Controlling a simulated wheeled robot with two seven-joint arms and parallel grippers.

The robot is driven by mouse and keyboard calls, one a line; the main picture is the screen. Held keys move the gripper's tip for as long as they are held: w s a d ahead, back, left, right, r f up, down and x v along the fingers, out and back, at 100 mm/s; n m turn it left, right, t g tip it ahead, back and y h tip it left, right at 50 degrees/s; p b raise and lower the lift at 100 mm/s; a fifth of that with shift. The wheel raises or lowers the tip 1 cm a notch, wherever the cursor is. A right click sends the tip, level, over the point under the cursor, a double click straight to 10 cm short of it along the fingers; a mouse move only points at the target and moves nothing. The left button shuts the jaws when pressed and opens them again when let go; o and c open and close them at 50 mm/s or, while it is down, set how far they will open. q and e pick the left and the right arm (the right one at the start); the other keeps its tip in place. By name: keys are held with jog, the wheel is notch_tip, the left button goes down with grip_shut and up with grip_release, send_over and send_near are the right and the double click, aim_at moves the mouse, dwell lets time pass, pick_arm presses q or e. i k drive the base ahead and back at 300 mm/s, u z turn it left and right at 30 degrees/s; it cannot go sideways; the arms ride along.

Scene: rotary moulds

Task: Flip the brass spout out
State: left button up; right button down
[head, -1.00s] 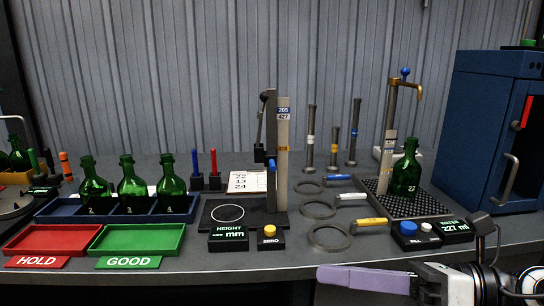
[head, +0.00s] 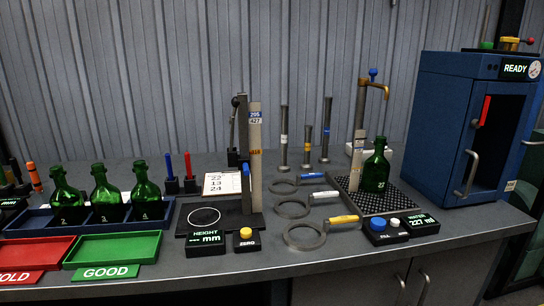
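The brass spout (head: 386,90) is at the top of a grey post (head: 361,120) with a blue knob (head: 373,73), at the back right of the bench. It points right and its tip bends down. A green bottle (head: 375,172) stands upright on the black grate (head: 390,203) below it. The spout tip appears slightly right of the bottle's mouth; I cannot tell whether it is directly over it. Neither of my grippers is in view.
A blue cabinet (head: 451,130) stands right of the grate, with red and brass fittings (head: 509,43) on top. A water readout box (head: 418,224) sits before the grate. Ring gauges (head: 304,235) lie left of it. A height gauge (head: 254,160) stands further left.

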aim_at(362, 82)
jog(key=u, duration=0.1)
jog(key=k, duration=0.7)
jog(key=z, duration=0.95)
jog(key=i, duration=0.5)
